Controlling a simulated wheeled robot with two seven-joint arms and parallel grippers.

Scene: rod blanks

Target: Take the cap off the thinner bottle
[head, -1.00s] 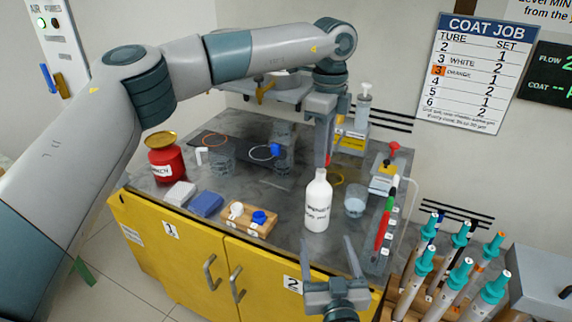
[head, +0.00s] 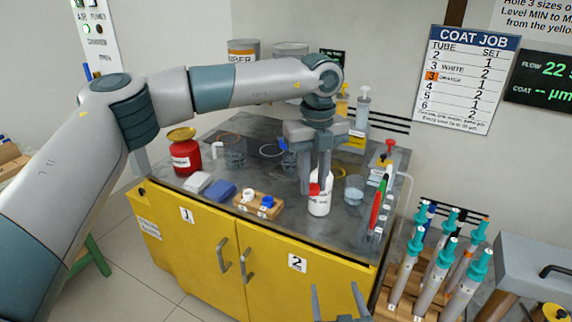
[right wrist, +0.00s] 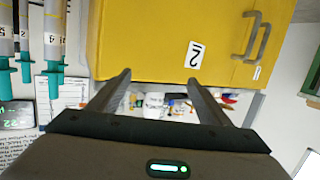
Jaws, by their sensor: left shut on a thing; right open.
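A white bottle (head: 320,206) with a dark-lettered label stands upright near the front right of the grey bench top; I cannot read the label clearly. Its red cap (head: 314,190) shows at its top, partly hidden by my fingers. My left gripper (head: 316,187) points straight down from above and is shut on the red cap. The bottle's neck is mostly hidden by the gripper. My right gripper (head: 335,288) is open and empty, low in front of the yellow cabinet; its two spread fingers also show in the right wrist view (right wrist: 158,78).
A wooden block (head: 258,208) with white and blue caps, a blue pad (head: 221,191) and a red can (head: 186,155) stand left of the bottle. A clear beaker (head: 354,190) and a rack of coloured pens (head: 380,205) are close on its right. Teal-topped tubes (head: 440,255) stand at right.

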